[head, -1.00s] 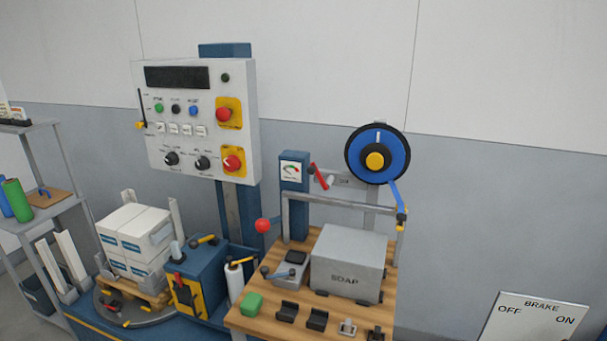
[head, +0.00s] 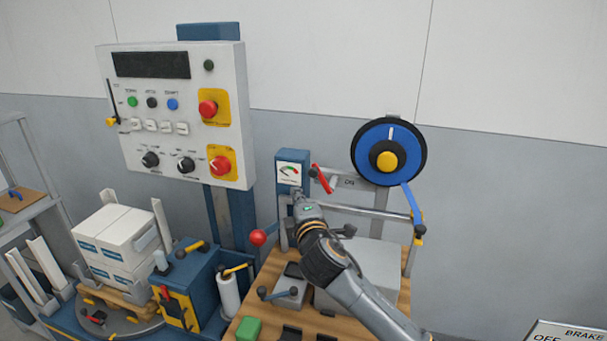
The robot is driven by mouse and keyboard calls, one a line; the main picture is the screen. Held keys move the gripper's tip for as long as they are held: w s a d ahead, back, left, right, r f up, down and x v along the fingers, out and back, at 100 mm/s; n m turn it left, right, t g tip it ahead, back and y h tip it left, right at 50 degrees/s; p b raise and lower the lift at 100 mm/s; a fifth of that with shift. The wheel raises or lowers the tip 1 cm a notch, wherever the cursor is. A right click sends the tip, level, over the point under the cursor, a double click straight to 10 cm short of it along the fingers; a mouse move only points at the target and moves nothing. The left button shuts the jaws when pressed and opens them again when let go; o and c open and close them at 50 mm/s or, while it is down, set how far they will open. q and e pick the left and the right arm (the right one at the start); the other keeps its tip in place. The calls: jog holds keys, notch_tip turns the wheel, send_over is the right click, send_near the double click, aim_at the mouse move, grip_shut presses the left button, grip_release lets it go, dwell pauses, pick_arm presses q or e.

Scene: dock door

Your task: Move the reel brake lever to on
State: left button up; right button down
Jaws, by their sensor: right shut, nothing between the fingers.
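The red reel brake lever (head: 322,179) sits on a small grey plate between the gauge box and the blue strap reel (head: 387,153). It slants from upper left to lower right. Small lettering (head: 349,182) shows on the plate to the right of the lever, too small to read surely. My right gripper (head: 298,193) is shut and empty, in front of the lower part of the gauge box, left of and below the lever, apart from it in the picture. My left gripper is not in view.
The gauge box (head: 291,170) and a grey crossbar (head: 350,211) stand close to my right gripper. A red ball knob (head: 258,238) is at its lower left. My right arm covers much of the grey box (head: 335,298). A brake sign (head: 565,332) is cut off lower right.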

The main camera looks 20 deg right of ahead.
aim_at(321, 182)
jog(key=w, duration=0.3)
jog(key=w+p, duration=0.1)
jog(key=w, duration=0.3)
jog(key=w+d+p, duration=0.1)
jog(key=w, duration=0.2)
jog(key=shift+w+f, duration=0.2)
jog(key=shift+w, duration=0.05)
jog(key=s+d+p, duration=0.2)
jog(key=d, duration=0.1)
jog(key=shift+d+r, duration=0.1)
jog(key=shift+d, duration=0.15)
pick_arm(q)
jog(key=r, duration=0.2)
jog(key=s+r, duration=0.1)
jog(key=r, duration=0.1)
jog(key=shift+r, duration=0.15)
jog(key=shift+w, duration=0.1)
pick_arm(e)
jog(key=shift+w, duration=0.1)
